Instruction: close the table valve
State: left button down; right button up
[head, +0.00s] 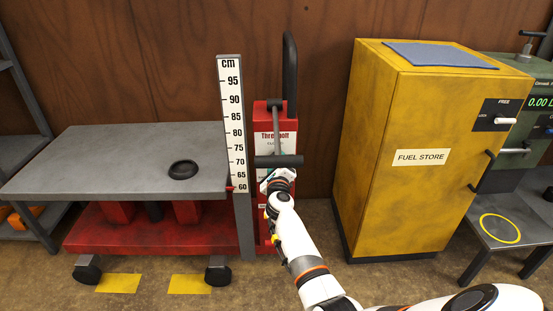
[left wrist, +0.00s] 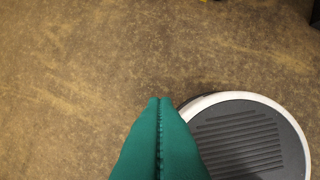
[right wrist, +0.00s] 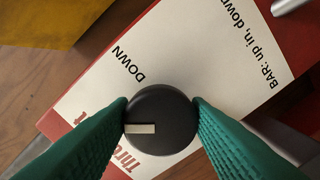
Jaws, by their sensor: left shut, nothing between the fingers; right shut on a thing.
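A round black knob (right wrist: 161,120) with a pale pointer mark reaching to its left edge sits on the white label (right wrist: 210,65) of the red unit in the right wrist view. The word DOWN is printed up and left of it. My right gripper (right wrist: 160,113) has its green fingers shut on the knob's two sides. In the head view my right gripper (head: 278,184) is at the front of the red unit (head: 275,125) and hides the knob. My left gripper (left wrist: 160,100) is shut and empty above bare floor, outside the head view.
The grey lift table (head: 110,150) stands left, beside a scale (head: 233,130) with its red marker near 60. A black crossbar (head: 278,161) is just above my right gripper. A yellow fuel cabinet (head: 405,190) stands right. Floor in front is mostly clear.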

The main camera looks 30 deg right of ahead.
pick_arm(q)
notch_tip(320, 180, down, 18)
jog(key=g+p, duration=0.1)
jog(key=p, duration=0.4)
jog(key=shift+s+d, duration=0.15)
pick_arm(e)
jog(key=shift+n, duration=4.2)
pick_arm(q)
jog(key=shift+f, duration=0.1)
pick_arm(e)
jog(key=o, duration=1)
pick_arm(q)
jog(key=shift+p, duration=0.3)
pick_arm(e)
jog(key=shift+s+a+r, duration=0.1)
pick_arm(q)
jog(key=s+a+f+g+p, duration=0.1)
jog(key=s+f+p, duration=0.2)
jog(key=s+f, duration=0.5)
jog(key=shift+f, duration=0.4)
pick_arm(e)
jog(key=v, duration=1.2)
